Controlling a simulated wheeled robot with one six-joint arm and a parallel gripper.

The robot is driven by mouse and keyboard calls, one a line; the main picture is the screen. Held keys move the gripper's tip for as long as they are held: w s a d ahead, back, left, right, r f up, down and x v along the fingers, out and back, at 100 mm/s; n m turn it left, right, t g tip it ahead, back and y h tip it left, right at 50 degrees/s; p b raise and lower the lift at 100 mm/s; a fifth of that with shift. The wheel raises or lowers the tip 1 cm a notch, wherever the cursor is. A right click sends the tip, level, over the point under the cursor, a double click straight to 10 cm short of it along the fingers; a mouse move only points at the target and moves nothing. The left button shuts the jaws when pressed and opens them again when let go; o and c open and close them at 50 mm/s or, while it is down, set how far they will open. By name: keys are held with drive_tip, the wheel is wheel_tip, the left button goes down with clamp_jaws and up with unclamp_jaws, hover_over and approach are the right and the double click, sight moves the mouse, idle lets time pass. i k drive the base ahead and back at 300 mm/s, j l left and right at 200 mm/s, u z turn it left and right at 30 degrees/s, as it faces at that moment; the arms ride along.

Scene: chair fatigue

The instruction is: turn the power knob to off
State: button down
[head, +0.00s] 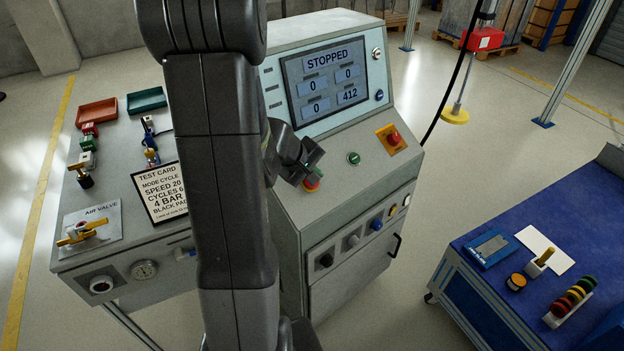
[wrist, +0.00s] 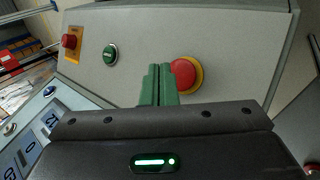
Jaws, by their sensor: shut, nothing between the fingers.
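My gripper (head: 316,170) is over the sloped panel of the grey console (head: 345,185). In the wrist view its green fingers (wrist: 158,70) are shut together with nothing between them. They are beside a red button or knob on a yellow ring (wrist: 188,75), partly overlapping it in the picture; contact cannot be told. The gripper partly covers this red one (head: 312,184) in the head view. The console's front face has several knobs: black (head: 326,260), grey (head: 353,241), blue (head: 376,224) and yellow (head: 392,211). No label readable here tells which is the power knob.
A green button (head: 353,158) and a red button on an orange plate (head: 392,138) are on the same panel. The screen (head: 335,82) reads STOPPED. A side bench (head: 140,250) stands left, a blue table (head: 480,240) right. Floor between console and table is clear.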

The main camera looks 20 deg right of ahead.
sight(393, 139)
drive_tip(key=z, duration=1.25)
